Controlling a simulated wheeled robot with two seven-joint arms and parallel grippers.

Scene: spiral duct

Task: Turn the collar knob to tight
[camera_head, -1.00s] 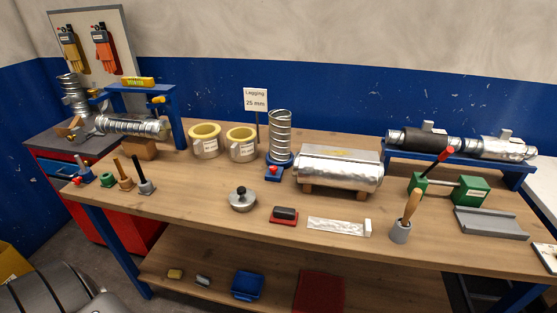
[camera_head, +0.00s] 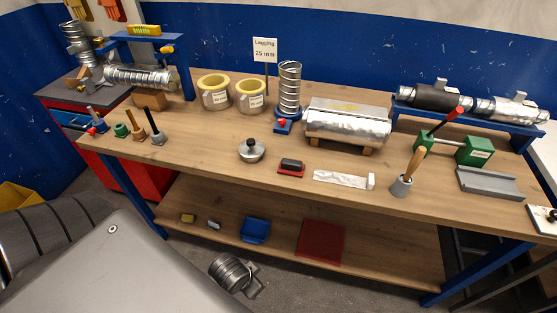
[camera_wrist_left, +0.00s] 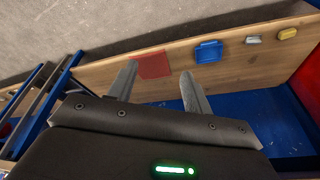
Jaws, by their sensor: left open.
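No part clearly labelled as the collar knob can be read. A silver spiral duct (camera_head: 140,77) lies in a blue frame at the bench's left end, with a small yellow knob (camera_head: 167,50) on the frame's post. An upright spiral duct (camera_head: 290,88) stands on a blue base with a red knob (camera_head: 282,123) at its front. Knob settings are too small to read. My left gripper (camera_wrist_left: 160,72) shows in the left wrist view, its fingers apart and empty, with the lower shelf beyond them.
The bench's front middle has bare patches.

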